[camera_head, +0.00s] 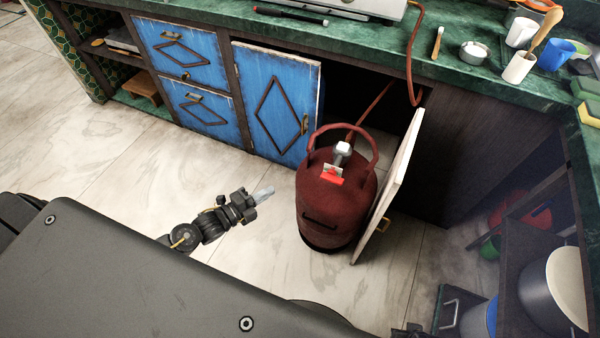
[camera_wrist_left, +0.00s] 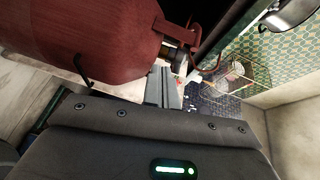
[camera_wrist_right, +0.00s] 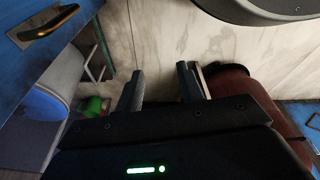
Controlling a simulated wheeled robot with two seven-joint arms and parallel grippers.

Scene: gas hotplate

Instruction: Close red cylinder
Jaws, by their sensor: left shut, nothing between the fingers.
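The dark red gas cylinder (camera_head: 330,215) stands upright on the floor before an open cabinet, with a ring handle on top. A pale regulator (camera_head: 343,150) with a red tag-like part (camera_head: 332,175) sits at its valve; a hose runs back from it. My left gripper (camera_head: 267,191) is shut and empty, to the left of the cylinder and apart from it. In the left wrist view the cylinder (camera_wrist_left: 90,40) fills the upper left, beyond the shut fingers (camera_wrist_left: 165,88). My right gripper (camera_wrist_right: 160,88) is open and empty; the cylinder (camera_wrist_right: 236,90) shows partly behind its right finger.
A blue cabinet door (camera_head: 275,100) is behind and left of the cylinder. An open door (camera_head: 398,185) stands close on its right. The green counter (camera_head: 220,22) runs above. A shelf with pots (camera_head: 557,285) is at lower right. Floor (camera_head: 130,190) at left is clear.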

